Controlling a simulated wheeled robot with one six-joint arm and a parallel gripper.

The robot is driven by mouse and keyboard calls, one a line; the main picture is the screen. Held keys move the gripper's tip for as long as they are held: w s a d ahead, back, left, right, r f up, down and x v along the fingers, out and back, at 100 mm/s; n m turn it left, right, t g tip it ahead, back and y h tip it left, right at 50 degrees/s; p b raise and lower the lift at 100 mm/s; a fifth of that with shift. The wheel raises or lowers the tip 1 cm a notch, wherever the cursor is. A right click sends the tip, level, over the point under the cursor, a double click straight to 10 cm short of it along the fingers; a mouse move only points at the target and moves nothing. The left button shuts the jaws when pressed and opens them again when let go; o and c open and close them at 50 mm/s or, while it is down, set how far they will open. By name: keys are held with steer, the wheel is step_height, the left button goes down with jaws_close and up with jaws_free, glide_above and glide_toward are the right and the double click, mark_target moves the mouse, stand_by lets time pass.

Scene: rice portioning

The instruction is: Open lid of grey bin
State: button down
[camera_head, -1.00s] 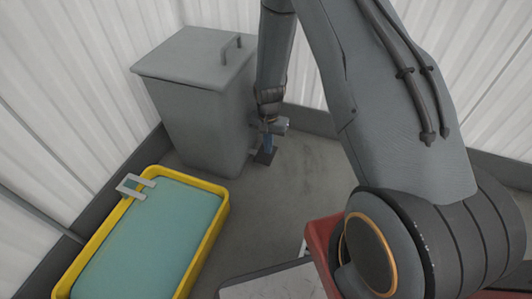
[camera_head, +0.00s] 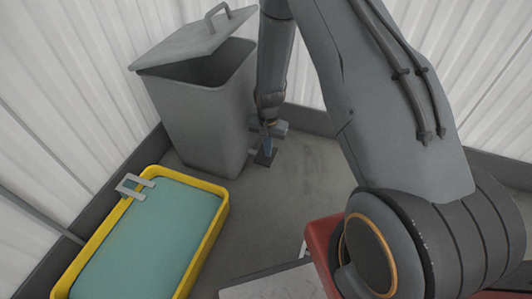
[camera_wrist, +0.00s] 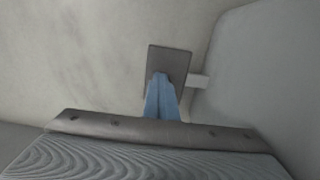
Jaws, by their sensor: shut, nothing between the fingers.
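The grey bin (camera_head: 205,125) stands upright against the wall at the upper left. Its lid (camera_head: 195,38), with a bar handle, is tilted up, hinged at the left, and the dark inside shows beneath it. A dark flat pedal plate (camera_head: 266,159) sits low at the bin's right side. In the wrist view the pedal plate (camera_wrist: 176,58) joins the bin (camera_wrist: 255,70) by a pale bar. My gripper (camera_head: 267,148) points down with its blue fingers shut and empty. In the wrist view the fingertips (camera_wrist: 160,77) appear to rest on the plate.
A yellow-rimmed tub (camera_head: 217,215) with a teal surface and a grey handle stands in front of the bin. A red object (camera_head: 318,240) and a pale panel are at the bottom centre. Corrugated walls close in the corner. The floor (camera_head: 310,155) right of the pedal is clear.

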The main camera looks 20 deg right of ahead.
steer(key=shift+w+a+f, duration=0.1)
steer(key=shift+a+f, duration=0.1)
steer(key=shift+f, duration=0.5)
stand_by(0.6)
steer(key=shift+d+f, duration=0.1)
steer(key=shift+f, duration=0.3)
stand_by(0.5)
steer(key=shift+r, duration=0.1)
stand_by(0.6)
step_height(320, 180, up, 9)
steer(key=p, duration=0.7)
stand_by(0.3)
stand_by(0.4)
